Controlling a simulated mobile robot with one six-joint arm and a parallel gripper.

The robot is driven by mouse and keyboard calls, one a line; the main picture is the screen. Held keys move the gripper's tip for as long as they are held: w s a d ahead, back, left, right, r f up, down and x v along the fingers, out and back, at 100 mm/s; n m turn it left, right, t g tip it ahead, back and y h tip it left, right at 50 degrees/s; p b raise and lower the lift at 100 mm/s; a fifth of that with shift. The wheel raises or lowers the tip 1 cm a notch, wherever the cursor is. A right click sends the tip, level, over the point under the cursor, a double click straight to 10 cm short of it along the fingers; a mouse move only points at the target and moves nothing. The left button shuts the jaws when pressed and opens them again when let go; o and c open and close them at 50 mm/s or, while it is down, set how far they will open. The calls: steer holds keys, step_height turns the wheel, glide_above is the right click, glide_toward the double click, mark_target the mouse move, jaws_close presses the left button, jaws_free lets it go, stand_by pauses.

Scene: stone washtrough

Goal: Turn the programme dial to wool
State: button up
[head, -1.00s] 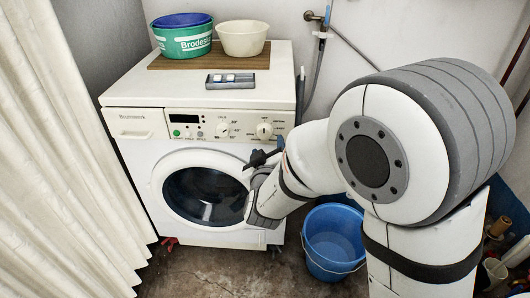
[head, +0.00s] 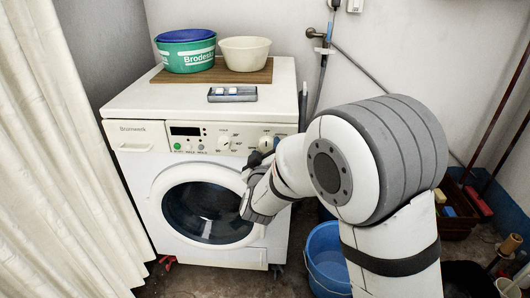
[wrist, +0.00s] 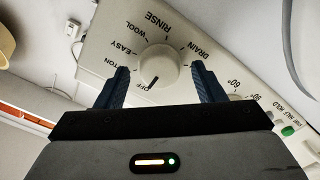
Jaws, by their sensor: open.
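The programme dial (wrist: 158,64) is a round cream knob on the washing machine's panel, with RINSE, WOOL, EASY, DRAIN and OFF printed around it. A dark mark on the knob points toward OFF. WOOL (wrist: 134,29) is printed beyond the knob's upper left. My gripper (wrist: 160,74) is open, with its two dark blue fingers to either side of the dial in the wrist view; whether they touch it I cannot tell. In the head view the dial (head: 266,142) shows just above my gripper (head: 260,160), at the right end of the panel.
A second knob (head: 223,143), a display and buttons (head: 178,147) sit further left on the panel. A green tub (head: 187,56) and cream bowl (head: 245,54) stand on a board on top. A blue bucket (head: 326,262) is on the floor at right. A curtain (head: 60,150) hangs left.

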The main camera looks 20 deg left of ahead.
steer(key=c, duration=1)
